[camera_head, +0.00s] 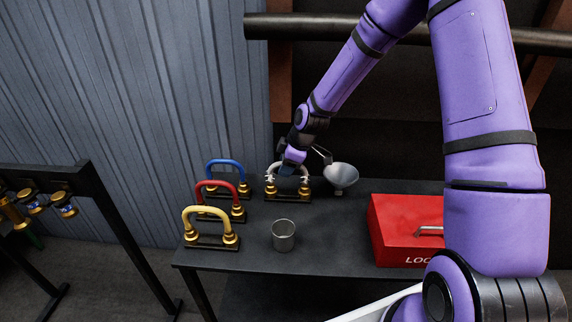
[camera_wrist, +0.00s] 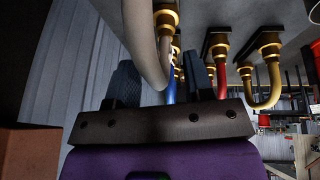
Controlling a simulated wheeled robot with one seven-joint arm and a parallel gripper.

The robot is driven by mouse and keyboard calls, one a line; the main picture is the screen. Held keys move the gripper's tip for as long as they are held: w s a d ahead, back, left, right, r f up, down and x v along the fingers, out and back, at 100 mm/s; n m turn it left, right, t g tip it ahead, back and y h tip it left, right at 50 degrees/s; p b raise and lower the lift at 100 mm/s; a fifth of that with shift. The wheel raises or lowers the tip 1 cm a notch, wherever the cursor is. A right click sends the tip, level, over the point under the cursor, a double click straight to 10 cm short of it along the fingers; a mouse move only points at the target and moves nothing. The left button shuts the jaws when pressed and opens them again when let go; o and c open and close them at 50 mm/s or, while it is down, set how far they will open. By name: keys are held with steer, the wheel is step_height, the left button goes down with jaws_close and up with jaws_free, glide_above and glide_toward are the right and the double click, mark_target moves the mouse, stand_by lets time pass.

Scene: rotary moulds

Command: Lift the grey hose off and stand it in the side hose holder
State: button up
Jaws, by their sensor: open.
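The grey hose (camera_head: 274,168) is an upright arch with brass ends, standing on a black base (camera_head: 288,198) at the back of the dark table. In the wrist view the grey hose (camera_wrist: 146,45) curves down between my fingers. My gripper (camera_head: 289,166) is at the top of the arch from above, its fingers apart on either side of the hose. In the wrist view my gripper (camera_wrist: 163,80) is open, with a gap beside the hose. My wrist hides part of the arch's top. I cannot tell which base or rack is the side hose holder.
Blue (camera_head: 225,163), red (camera_head: 220,184) and yellow (camera_head: 207,210) hoses stand on black bases to the left. A funnel (camera_head: 341,176) is close to the right. A metal cup (camera_head: 284,236) and red box (camera_head: 400,225) stand nearer. A black rack (camera_head: 75,175) with brass fittings is far left.

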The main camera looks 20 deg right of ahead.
steer(key=v, duration=1)
steer(key=shift+d+r, duration=0.15)
steer(key=shift+r, duration=0.2)
steer(key=shift+s+r, duration=0.1)
steer(key=shift+s, duration=0.05)
steer(key=s+d+r+m+h, duration=0.2)
steer(key=s+r+m+h, duration=0.35)
steer(key=s+r, duration=1)
steer(key=s+d+r+m+t+y, duration=0.1)
steer(key=s+r+m, duration=0.2)
steer(key=s, duration=0.5)
steer(key=s+d+r+m+t+y, duration=0.1)
steer(key=s+r+m, duration=0.3)
steer(key=s, duration=0.4)
steer(key=shift+s+m, duration=0.35)
steer(key=shift+m, duration=0.3)
steer(key=shift+d+r, duration=0.1)
steer(key=shift+c, duration=0.5)
